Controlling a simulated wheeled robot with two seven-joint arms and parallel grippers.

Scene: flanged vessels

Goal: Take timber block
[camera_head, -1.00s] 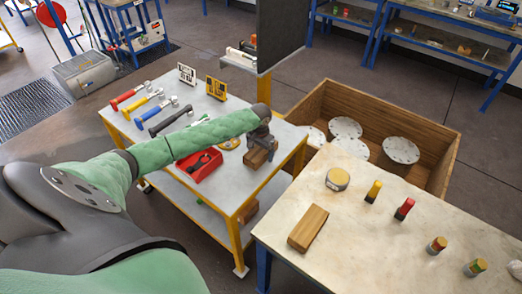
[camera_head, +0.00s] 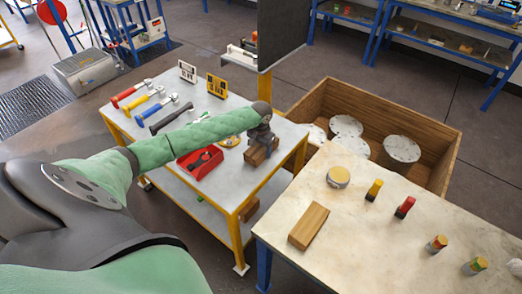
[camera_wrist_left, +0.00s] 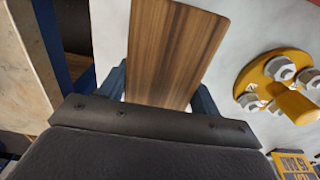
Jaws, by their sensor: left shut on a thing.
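A brown timber block (camera_head: 257,156) is at the right part of the yellow-framed cart's top, in my left gripper (camera_head: 263,146). The left wrist view shows the block (camera_wrist_left: 172,48) long and striped, between the two blue-grey fingers of the gripper (camera_wrist_left: 160,88). The left gripper is shut on it. I cannot tell whether the block touches the cart top. A second, lighter timber block (camera_head: 309,226) lies on the pale table at the right. My right gripper is not in view.
The cart top (camera_head: 225,118) also holds several hammers, a red tray (camera_head: 200,163) and a yellow flanged part (camera_wrist_left: 277,80) close to the block. A wooden crate (camera_head: 425,125) with white discs stands behind the pale table (camera_head: 365,240), which carries several small cylinders.

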